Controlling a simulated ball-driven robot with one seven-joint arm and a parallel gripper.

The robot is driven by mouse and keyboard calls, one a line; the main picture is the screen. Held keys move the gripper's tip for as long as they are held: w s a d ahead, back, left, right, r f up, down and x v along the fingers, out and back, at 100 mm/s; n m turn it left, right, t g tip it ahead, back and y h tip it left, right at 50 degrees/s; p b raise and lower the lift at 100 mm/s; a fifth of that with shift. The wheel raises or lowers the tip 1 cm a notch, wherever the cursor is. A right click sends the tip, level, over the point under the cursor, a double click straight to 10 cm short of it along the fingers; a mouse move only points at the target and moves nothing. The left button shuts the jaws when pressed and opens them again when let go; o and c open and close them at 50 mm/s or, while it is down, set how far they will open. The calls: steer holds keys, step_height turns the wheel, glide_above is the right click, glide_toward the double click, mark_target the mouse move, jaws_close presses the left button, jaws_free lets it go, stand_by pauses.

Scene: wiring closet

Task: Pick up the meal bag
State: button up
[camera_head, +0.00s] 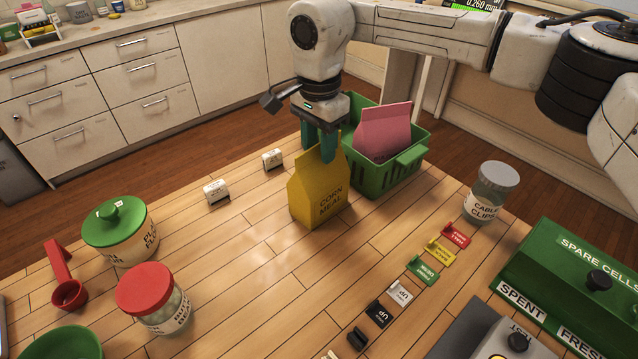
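The meal bag (318,196) is a yellow bag with a peaked top, lettered "CORN MEAL". It stands upright on the wooden table, just left of a green basket. My gripper (322,147) points down at the bag's top edge, with its teal fingers overlapping the top of the bag. The bag hides part of the fingers, so I cannot tell whether they are closed on it or only around it.
The green basket (397,178) holds a pink bag (383,132) close to my gripper's right. Two small white labelled blocks (216,192) stand to the left. A cable clips jar (491,194) stands at right, lidded jars (120,232) at left. The table's middle is clear.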

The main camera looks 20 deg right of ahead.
steer(key=shift+f, duration=0.2)
jaws_close()
stand_by(1.3)
